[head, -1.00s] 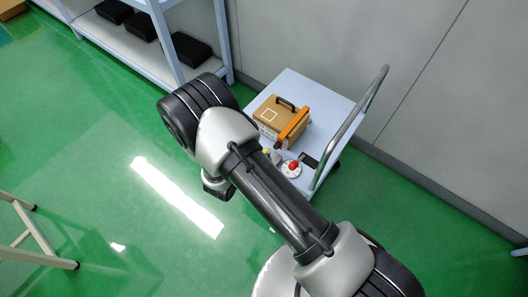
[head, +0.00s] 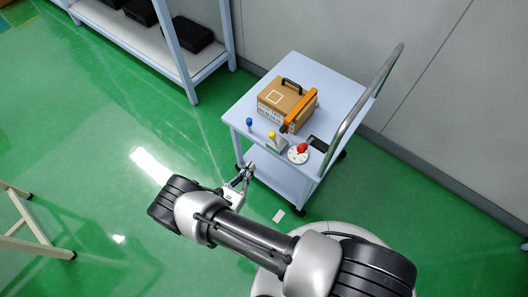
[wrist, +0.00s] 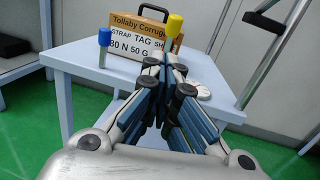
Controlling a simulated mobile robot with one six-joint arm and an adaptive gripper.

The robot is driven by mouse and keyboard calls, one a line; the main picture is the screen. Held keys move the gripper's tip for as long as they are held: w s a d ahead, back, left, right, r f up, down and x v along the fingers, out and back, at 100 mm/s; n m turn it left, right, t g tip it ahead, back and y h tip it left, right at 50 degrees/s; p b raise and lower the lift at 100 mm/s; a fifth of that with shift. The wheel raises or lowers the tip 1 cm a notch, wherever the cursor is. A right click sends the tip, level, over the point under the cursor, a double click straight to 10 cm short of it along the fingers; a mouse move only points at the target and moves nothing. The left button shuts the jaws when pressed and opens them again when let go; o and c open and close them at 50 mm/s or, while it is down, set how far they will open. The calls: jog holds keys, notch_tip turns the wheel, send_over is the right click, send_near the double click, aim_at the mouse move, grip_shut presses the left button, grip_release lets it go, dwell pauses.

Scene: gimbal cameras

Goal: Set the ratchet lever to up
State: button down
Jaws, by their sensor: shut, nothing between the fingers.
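A brown box (head: 277,98) with a black carry handle (head: 291,86) stands on a pale blue cart (head: 240,118). An orange bar (head: 301,108) slopes along the box's right side, with a dark piece at its near end; I cannot tell surely whether it is the ratchet lever. In the wrist view the box (wrist: 205,50) shows a printed label. My gripper (head: 250,169) is at the cart's near side, its fingers shut and empty. In the wrist view the shut fingers (wrist: 170,62) point toward the box and hide part of its front.
A blue-topped post (head: 249,122), a yellow-topped lever (head: 272,136) and a red knob on a white dial (head: 301,149) stand along the cart's near edge. A dark flat panel (head: 318,144) lies beside them. A metal push handle (head: 365,95) rises at the right.

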aim_at(274, 139)
jog(key=w+d+r+t+b, duration=0.1)
jog(key=w+d+t+b, duration=0.1)
jog(key=w+d, duration=0.4)
jog(key=shift+w+d+r+h+b, duration=0.2)
jog(key=shift+w+r+h+b, duration=0.15)
jog(key=shift+w, duration=0.65)
jog(key=shift+r, duration=0.1)
jog(key=g+p, duration=0.1)
jog(key=w+d+r+g+y+p, duration=0.1)
jog(key=p, duration=0.1)
jog(key=w+p, duration=0.1)
jog(key=shift+d+r+g+p, duration=0.2)
jog(key=shift+d+g+p, duration=0.1)
jog(key=shift+g, duration=0.1)
jog(key=shift+s+a, duration=0.1)
